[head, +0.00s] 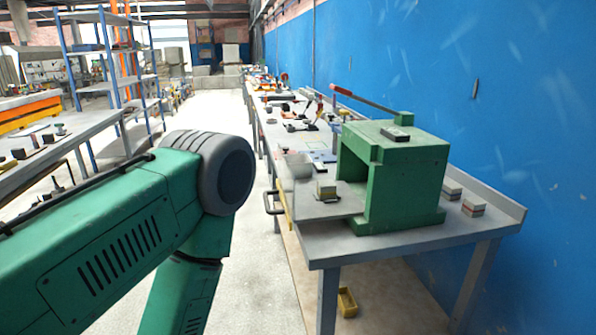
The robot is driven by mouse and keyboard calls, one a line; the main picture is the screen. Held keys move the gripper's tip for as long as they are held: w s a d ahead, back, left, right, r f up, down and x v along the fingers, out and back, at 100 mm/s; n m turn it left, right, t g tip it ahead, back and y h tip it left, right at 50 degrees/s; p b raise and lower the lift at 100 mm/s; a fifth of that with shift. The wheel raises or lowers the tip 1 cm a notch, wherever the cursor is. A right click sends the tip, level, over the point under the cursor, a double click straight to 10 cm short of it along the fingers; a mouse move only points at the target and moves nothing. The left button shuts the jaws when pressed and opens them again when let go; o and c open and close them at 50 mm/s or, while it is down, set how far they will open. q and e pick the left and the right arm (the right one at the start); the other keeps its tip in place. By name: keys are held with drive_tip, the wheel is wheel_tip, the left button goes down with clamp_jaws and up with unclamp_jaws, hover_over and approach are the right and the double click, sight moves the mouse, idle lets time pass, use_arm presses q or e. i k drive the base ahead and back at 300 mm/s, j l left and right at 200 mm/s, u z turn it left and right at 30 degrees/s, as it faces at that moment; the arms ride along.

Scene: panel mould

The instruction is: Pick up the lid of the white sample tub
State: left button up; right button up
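I cannot make out the white sample tub or its lid for certain. A pale, roundish thing (299,166) stands at the left edge of the long grey bench, beside the green box-shaped machine; it is too small and blurred to tell whether it is the tub. My green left arm comes in from the left and bends downward at a grey joint, covering much of the lower left. Its gripper is out of the picture. My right arm and gripper do not show.
The green machine (405,185) stands on the near end of the grey bench (400,242), with a long lever behind it. Small blocks (473,207) lie right of it. A yellow bin (347,302) is below. A blue wall borders the right; the aisle floor (235,125) is clear.

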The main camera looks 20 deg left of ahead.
sight(300, 165)
drive_tip(key=i+j+u, duration=0.25)
drive_tip(key=j+u, duration=0.2)
drive_tip(key=j, duration=0.2)
drive_tip(key=i+j+u, duration=0.35)
drive_tip(key=j+u, duration=0.15)
drive_tip(key=i+j+u, duration=0.45)
drive_tip(key=i+j, duration=0.2)
drive_tip(key=i, duration=0.35)
drive_tip(key=i+j, duration=0.15)
drive_tip(key=i, duration=0.4)
drive_tip(key=i+z, duration=0.35)
drive_tip(key=z, duration=0.15)
drive_tip(key=i+j+z, duration=0.1)
drive_tip(key=i+z, duration=0.2)
drive_tip(key=z, duration=0.2)
drive_tip(key=i+j+z, duration=0.25)
drive_tip(key=z, duration=0.25)
drive_tip(key=i+j+z, duration=0.25)
drive_tip(key=z, duration=0.2)
drive_tip(key=j, duration=0.1)
